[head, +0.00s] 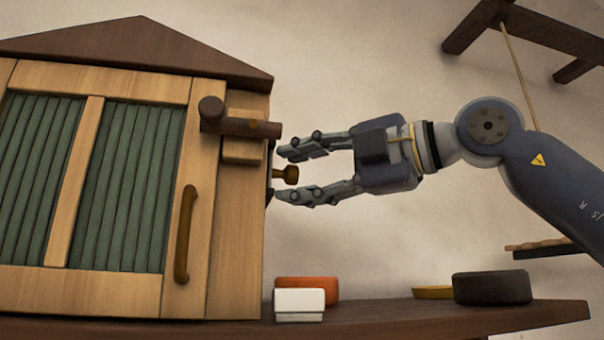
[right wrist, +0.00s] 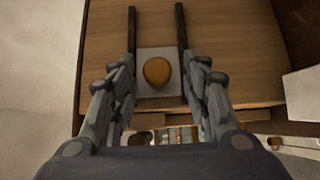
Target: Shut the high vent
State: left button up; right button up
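A wooden cabinet (head: 235,220) with green slatted panels stands on a shelf at the left. The vent appears to be on its right side: a grey plate (right wrist: 146,88) with a round yellow-brown knob (right wrist: 157,71) between two dark rails (right wrist: 182,40). The knob also shows in the head view (head: 289,174), sticking out from the side. My right gripper (head: 281,173) is open, one finger above the knob and one below, with visible gaps. In the right wrist view its fingers (right wrist: 156,85) are on either side of the plate. No vent opening is visible. My left gripper is not in view.
A dark latch bar (head: 240,122) and a curved handle (head: 185,235) are on the cabinet's front.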

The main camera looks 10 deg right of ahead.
jog(key=shift+d, duration=0.15)
jog(key=v, duration=1.2)
jog(key=shift+r, duration=0.1)
